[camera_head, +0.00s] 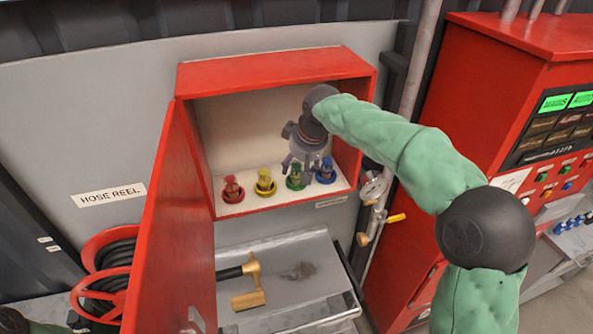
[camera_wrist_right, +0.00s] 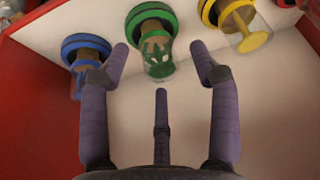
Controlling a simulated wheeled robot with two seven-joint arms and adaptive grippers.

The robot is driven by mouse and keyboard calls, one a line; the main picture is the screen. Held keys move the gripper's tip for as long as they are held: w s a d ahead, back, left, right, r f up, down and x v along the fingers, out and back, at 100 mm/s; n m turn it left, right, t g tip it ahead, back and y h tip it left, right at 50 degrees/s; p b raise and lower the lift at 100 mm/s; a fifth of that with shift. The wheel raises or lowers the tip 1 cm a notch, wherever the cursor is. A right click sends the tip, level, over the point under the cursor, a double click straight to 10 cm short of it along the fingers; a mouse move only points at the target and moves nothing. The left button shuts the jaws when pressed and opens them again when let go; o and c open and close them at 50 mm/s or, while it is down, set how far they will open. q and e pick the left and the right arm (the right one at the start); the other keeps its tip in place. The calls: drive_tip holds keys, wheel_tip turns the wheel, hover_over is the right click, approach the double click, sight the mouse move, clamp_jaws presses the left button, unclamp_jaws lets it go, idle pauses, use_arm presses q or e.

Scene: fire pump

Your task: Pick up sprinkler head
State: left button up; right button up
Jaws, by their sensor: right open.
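Several sprinkler heads stand in a row on the white floor of the open red cabinet: red (camera_head: 232,190), yellow (camera_head: 265,182), green (camera_head: 295,179) and blue (camera_head: 326,171). My right gripper (camera_head: 303,170) reaches into the cabinet by the green and blue heads. In the right wrist view, the gripper (camera_wrist_right: 160,65) is open, and the green sprinkler head (camera_wrist_right: 155,48) lies just beyond and between its fingertips. The blue head (camera_wrist_right: 86,52) is left of the fingers, and the yellow head (camera_wrist_right: 236,20) is to the right.
The cabinet's red door (camera_head: 172,235) stands open on the left, and its side wall is close to my right arm. A gauge (camera_head: 374,188) and red control panel (camera_head: 470,110) stand right.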

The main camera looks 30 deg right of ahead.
drive_tip(key=shift+x, duration=0.8)
drive_tip(key=c, duration=1.2)
drive_tip(key=shift+r, duration=0.2)
